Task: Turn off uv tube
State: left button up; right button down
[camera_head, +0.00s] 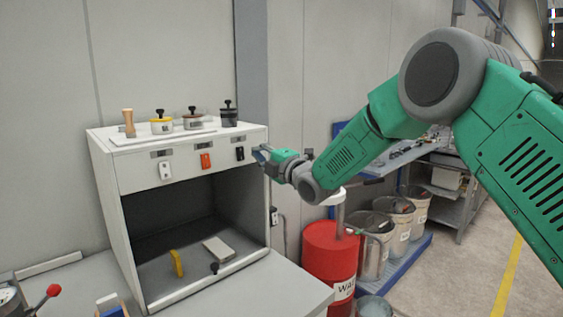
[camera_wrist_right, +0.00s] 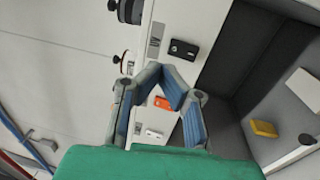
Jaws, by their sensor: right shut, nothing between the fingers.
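A light grey cabinet (camera_head: 140,185) carries three switches on its upper front panel: a white one (camera_head: 165,170), an orange one (camera_head: 206,160) and a black one (camera_head: 240,153). Their labels are too small to read, so which serves the UV tube cannot be told. No lit tube shows. My right gripper (camera_head: 260,155) is shut and empty, just right of the black switch at the cabinet's front corner. In the right wrist view, my fingertips (camera_wrist_right: 172,76) show in front of the panel, between the black switch (camera_wrist_right: 184,49) and the orange one (camera_wrist_right: 163,102). My left gripper is not in view.
A wooden-handled tool (camera_head: 129,123) and several knobbed pots (camera_head: 161,125) stand on the cabinet top. Its open bay holds a yellow piece (camera_head: 177,263) and a pale block (camera_head: 218,249). A red drum (camera_head: 329,262) stands to the right. A red-knobbed lever (camera_head: 53,291) is at lower left.

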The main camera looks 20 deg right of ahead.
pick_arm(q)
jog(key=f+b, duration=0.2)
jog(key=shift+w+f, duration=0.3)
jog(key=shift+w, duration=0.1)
pick_arm(e)
jog(key=r+v, duration=0.1)
jog(key=v, duration=0.6)
jog(key=shift+d, duration=0.2)
jog(key=shift+s, duration=0.1)
